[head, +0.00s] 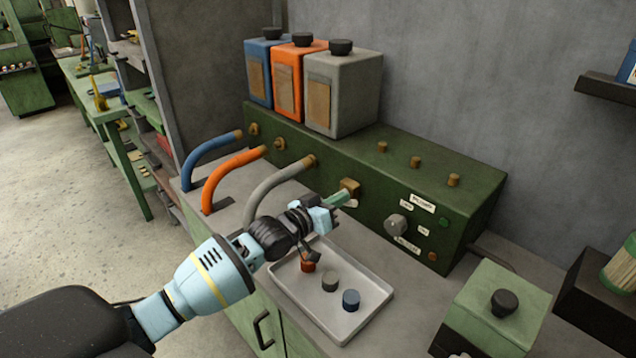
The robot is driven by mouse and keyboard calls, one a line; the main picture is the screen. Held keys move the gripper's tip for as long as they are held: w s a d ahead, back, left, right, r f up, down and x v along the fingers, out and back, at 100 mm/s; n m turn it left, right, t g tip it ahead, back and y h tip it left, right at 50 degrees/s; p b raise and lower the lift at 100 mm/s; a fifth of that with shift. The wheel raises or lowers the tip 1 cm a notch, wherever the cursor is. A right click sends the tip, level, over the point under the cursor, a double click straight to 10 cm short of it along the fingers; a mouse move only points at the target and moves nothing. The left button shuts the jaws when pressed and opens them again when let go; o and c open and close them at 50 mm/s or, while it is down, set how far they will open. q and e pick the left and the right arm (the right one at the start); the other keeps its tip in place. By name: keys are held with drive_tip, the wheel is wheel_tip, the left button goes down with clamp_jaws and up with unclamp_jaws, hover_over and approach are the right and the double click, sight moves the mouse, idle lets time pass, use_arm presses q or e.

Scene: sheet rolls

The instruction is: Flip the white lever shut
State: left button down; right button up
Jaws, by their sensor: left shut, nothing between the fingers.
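A small white piece (352,203), which looks like the lever, shows just below a brass fitting (349,187) on the front of the green machine (385,205). A short pale green spout (338,198) sticks out of that fitting. My left gripper (331,213) is shut and empty, right at the spout and just left of the white piece. The gripper hides part of this area, so I cannot tell whether it touches the lever or how the lever is turned.
A grey tray (372,318) below the gripper holds red, grey and blue caps. Blue, orange and grey hoses (272,188) curve up left of the gripper. Three canisters (342,92) stand on the machine. A knob (396,225) is to the right. A green box (495,305) stands at front right.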

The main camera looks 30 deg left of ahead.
use_arm(q)
drive_tip(key=m, duration=0.1)
drive_tip(key=d+f+m, duration=0.1)
drive_tip(key=shift+s+f+m, duration=0.2)
drive_tip(key=shift+m, duration=0.2)
drive_tip(key=shift+f, duration=0.2)
use_arm(e)
drive_tip(key=shift+s+d, duration=0.15)
drive_tip(key=shift+s, duration=0.3)
use_arm(q)
drive_tip(key=shift+f, duration=0.1)
use_arm(e)
drive_tip(key=shift+w+r, duration=0.1)
drive_tip(key=shift+r, duration=0.05)
drive_tip(key=shift+w+r, duration=0.1)
drive_tip(key=shift+w, duration=0.2)
